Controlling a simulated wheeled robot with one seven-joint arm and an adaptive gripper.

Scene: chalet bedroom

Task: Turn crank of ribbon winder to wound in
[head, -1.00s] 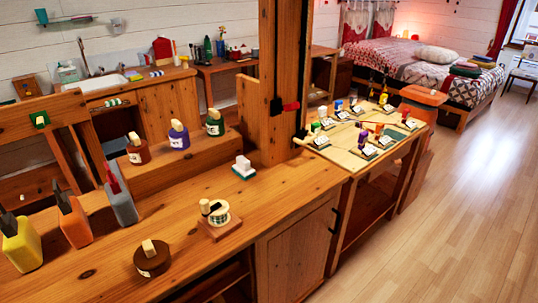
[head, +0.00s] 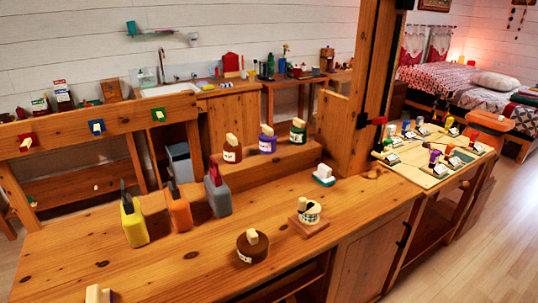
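What looks like the ribbon winder (head: 308,226) stands on the wooden counter (head: 190,262), right of the middle in the head view. It has a square brown wooden base, a pale spool with dark markings, and a light wooden knob at its upper left. The spool is small in the picture, so I cannot tell how far the ribbon is wound. Nothing touches the winder. My gripper is not in view.
A round brown pot (head: 252,247) with a wooden handle stands just left of the winder. A white and green block (head: 324,175) is behind it. Yellow, orange and grey containers (head: 134,222) stand further left. A thick wooden post (head: 372,90) rises behind right. The front counter is mostly clear.

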